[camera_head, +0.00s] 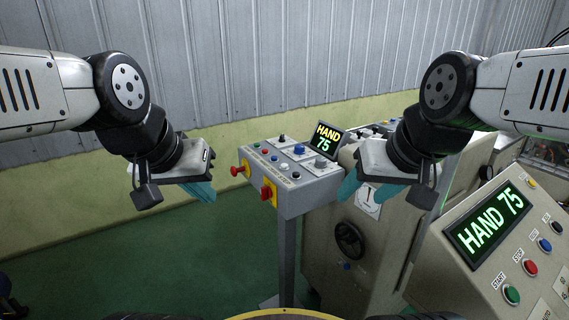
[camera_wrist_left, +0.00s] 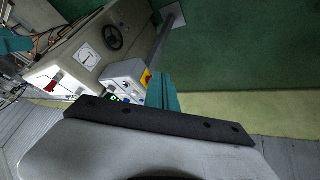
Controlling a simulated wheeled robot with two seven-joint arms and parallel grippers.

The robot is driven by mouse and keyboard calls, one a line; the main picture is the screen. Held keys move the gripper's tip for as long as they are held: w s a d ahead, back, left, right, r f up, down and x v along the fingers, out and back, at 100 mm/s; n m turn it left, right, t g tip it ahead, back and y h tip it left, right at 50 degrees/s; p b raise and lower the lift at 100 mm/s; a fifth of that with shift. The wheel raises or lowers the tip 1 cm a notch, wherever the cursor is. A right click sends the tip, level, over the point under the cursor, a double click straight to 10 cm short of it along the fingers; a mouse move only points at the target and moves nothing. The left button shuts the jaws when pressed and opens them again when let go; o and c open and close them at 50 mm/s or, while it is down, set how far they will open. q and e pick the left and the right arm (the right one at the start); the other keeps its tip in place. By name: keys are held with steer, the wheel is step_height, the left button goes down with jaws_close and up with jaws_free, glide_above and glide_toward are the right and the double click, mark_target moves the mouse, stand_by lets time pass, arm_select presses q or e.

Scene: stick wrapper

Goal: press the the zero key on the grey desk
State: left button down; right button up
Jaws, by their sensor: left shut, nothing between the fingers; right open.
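The grey desk (camera_head: 306,190) is a small control box on a post in the middle of the head view. Its sloped top carries several small knobs and buttons, and a display reading HAND 75. The labels are too small to tell which is the zero key. The desk also shows in the left wrist view (camera_wrist_left: 125,70), beyond the fingers. My left gripper (camera_head: 203,191) is shut and empty, left of the desk and apart from it. My right gripper (camera_head: 388,190) is open, at the desk's right side; one teal finger overlaps its right edge in view.
Red knobs (camera_head: 237,171) stick out of the desk's left and front sides. A beige machine with a handwheel (camera_head: 350,240) stands right of the desk. A larger panel (camera_head: 520,250) with another HAND 75 display is at the right.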

arm_select(q)
steer(key=w+d+r+n, duration=0.2)
steer(key=w, duration=0.7)
steer(key=n+t, duration=0.3)
steer(key=n, duration=0.1)
glide_above(284, 166)
step_height(284, 166, down, 5)
steer(key=shift+r, duration=0.2)
steer(key=shift+f, duration=4.4)
steer(key=shift+f, duration=0.15)
steer(key=shift+f, duration=0.25)
